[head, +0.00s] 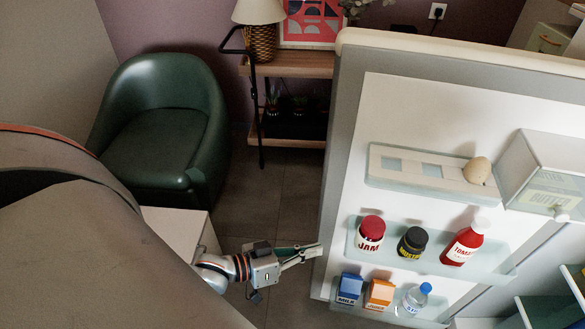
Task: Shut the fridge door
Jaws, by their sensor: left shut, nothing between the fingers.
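The fridge door (410,115) stands open on the right of the head view, its white inner side facing me. Its shelves carry an egg, jars, a ketchup bottle, cartons and a water bottle. Part of the fridge's inside, with glass shelves (552,311), shows at the lower right. My left gripper (318,251) is shut and empty, its fingertips pointing right at the door's left edge. I cannot tell whether they touch it. My right gripper is not in view.
A green armchair (160,125) stands at the upper left. A wooden side table (295,66) with a lamp (259,14) and a picture is behind the door's left edge. A white low box (178,226) sits near my left arm. Tiled floor (260,200) lies open between the chair and the door.

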